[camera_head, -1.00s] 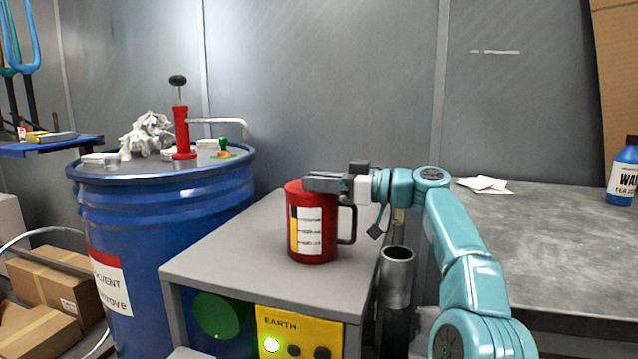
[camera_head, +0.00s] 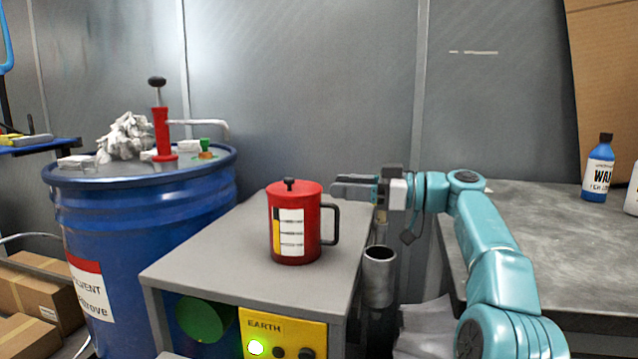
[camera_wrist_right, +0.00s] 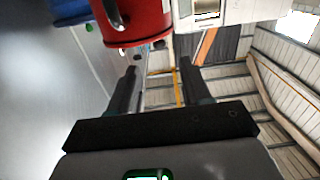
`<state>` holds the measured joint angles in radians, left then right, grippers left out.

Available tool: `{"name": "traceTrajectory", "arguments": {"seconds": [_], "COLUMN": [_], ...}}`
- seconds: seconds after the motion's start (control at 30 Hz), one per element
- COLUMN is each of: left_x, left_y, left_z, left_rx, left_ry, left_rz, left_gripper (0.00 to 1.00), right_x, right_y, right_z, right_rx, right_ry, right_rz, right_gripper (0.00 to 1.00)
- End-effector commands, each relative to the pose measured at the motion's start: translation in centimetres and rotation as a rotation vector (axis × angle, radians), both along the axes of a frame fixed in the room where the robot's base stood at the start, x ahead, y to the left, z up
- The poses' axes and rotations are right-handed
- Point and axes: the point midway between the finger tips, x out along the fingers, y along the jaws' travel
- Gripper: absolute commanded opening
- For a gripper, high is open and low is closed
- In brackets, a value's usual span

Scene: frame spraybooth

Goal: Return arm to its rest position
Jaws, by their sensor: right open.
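My right arm comes in from the right in the head view. Its gripper (camera_head: 338,190) is open and empty, just right of the red canister (camera_head: 294,225) and level with its upper part. The canister stands upright on the grey cabinet (camera_head: 205,262), with a black knob on its lid, a black handle on its right side and a white and yellow label. In the wrist view, the two dark fingers (camera_wrist_right: 157,78) are spread with nothing between them, and the red canister (camera_wrist_right: 138,18) shows beyond them. My left gripper is not in view.
A blue drum (camera_head: 150,215) with a red hand pump (camera_head: 162,132) and crumpled rags stands left of the cabinet. An open metal tube (camera_head: 379,278) stands right of the cabinet. A grey bench (camera_head: 540,240) with a blue bottle (camera_head: 598,170) is at the right.

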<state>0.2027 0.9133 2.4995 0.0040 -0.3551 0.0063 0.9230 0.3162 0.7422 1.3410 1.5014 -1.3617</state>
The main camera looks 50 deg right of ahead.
Motion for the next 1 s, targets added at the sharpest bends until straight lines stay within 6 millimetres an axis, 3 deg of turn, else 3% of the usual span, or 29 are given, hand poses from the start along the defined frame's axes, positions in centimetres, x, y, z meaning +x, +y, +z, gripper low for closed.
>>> {"name": "traceTrajectory", "arguments": {"seconds": [0.2, 0.77, 0.87, 1.0], "left_x": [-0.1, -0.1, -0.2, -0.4], "left_y": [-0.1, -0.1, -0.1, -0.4], "left_z": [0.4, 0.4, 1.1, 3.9], "left_rx": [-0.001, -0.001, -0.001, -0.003], "left_ry": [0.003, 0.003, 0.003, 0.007], "left_rz": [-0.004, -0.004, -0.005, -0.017], "left_gripper": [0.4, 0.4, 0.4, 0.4], "right_x": [-2.2, -2.3, -2.3, -2.3], "right_y": [-1.2, -1.3, -1.2, -1.2], "right_z": [0.1, 0.0, 0.8, 3.6], "right_rx": [0.0, 0.0, 0.0, -0.001], "right_ry": [0.0, 0.0, 0.0, 0.0], "right_rz": [-0.001, 0.001, 0.001, 0.001], "right_gripper": [0.48, 0.48, 0.48, 0.48]}}
